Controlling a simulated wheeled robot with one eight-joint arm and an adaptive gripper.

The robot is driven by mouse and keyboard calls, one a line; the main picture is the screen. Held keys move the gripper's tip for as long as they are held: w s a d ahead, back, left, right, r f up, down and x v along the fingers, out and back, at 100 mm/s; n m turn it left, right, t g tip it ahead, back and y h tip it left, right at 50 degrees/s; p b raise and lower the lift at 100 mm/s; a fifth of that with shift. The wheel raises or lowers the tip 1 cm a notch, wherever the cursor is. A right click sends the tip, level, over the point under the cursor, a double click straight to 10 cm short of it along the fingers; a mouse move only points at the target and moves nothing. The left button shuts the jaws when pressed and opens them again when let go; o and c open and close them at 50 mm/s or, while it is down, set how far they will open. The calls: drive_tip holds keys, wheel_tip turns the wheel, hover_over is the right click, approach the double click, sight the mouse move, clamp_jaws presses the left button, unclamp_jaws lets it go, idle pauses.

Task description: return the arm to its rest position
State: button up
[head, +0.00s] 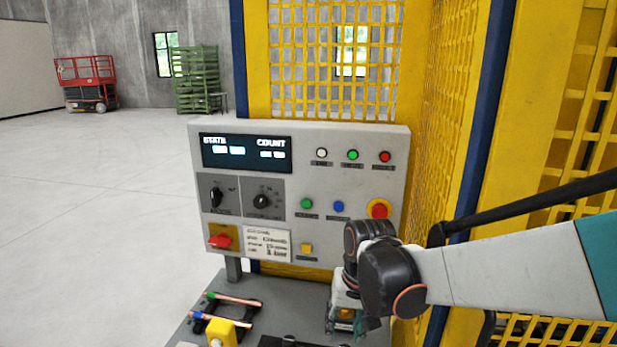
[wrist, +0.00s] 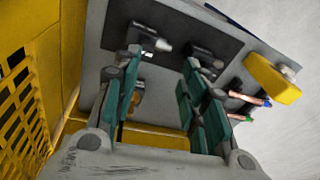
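My gripper (head: 345,322) hangs low in front of the control panel's lower right, over the grey bench (head: 265,288). My arm reaches in from the right edge, bent downward at the wrist. In the wrist view my gripper (wrist: 160,65) has its two teal-padded fingers wide apart, and I see nothing held between them. Beyond the fingers a dark plate (wrist: 172,28) carries metal fittings (wrist: 150,42). Part of the bench is hidden behind my fingers.
The control panel (head: 335,225) stands close behind my wrist. Yellow mesh fencing (head: 450,120) rises behind and to the right. Copper tubes (head: 235,299) with coloured ends lie on a black holder at the bench's left, near a yellow block (head: 222,331). Open floor lies left.

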drive_tip(key=s+d+t+b, duration=0.2)
drive_tip(key=s+d+b, duration=0.2)
drive_tip(key=s, duration=0.4)
drive_tip(key=s+d+t+h+b, duration=0.1)
drive_tip(key=s+d+t+b, duration=0.2)
drive_tip(key=s+d, duration=0.4)
drive_tip(key=shift+s+d+t+b, duration=0.3)
drive_tip(key=shift+s+b, duration=0.25)
drive_tip(key=shift+b, duration=0.15)
drive_tip(key=shift+o, duration=0.6)
drive_tip(key=shift+a, duration=0.1)
